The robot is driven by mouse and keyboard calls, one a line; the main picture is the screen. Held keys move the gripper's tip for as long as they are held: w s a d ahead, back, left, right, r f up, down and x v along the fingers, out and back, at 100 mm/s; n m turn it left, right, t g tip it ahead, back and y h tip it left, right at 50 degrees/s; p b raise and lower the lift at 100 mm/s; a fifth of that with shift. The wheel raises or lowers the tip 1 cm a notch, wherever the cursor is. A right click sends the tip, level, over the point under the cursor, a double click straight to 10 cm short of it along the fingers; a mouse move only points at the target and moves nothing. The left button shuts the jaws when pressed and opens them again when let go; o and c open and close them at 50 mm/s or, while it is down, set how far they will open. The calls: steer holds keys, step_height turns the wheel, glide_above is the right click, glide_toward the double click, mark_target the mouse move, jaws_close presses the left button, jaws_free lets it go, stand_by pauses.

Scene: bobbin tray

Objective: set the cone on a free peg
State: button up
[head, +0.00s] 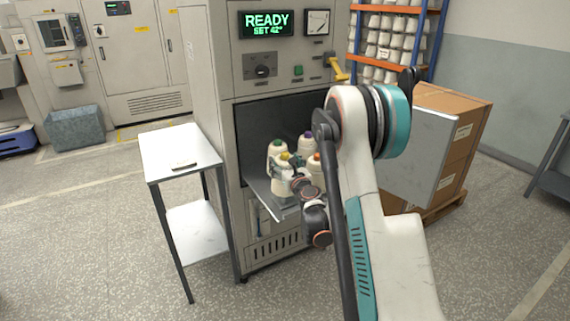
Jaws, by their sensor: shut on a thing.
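Several white cones with coloured tops cluster at the machine's open bay. One has a green top (275,149), one purple (306,141), one orange (316,164). A cone with a yellow top (283,182) is nearest the front left. My gripper (292,172) is beside this yellow-topped cone and appears shut on it; the fingers are small and partly hidden. I cannot tell whether its base touches the tray (262,190), which juts from the bay. The pegs are hidden by the cones and my arm.
A white side table (178,150) with a small flat object (184,166) stands left of the machine (215,80). Cardboard boxes (455,150) and a grey panel (418,155) are at the right, before a shelf of cones (390,35). The floor in front is clear.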

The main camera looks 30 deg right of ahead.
mark_target(285, 153)
steer(key=shift+f, duration=2.3)
stand_by(0.4)
steer(key=o, duration=1.8)
step_height(285, 153, up, 10)
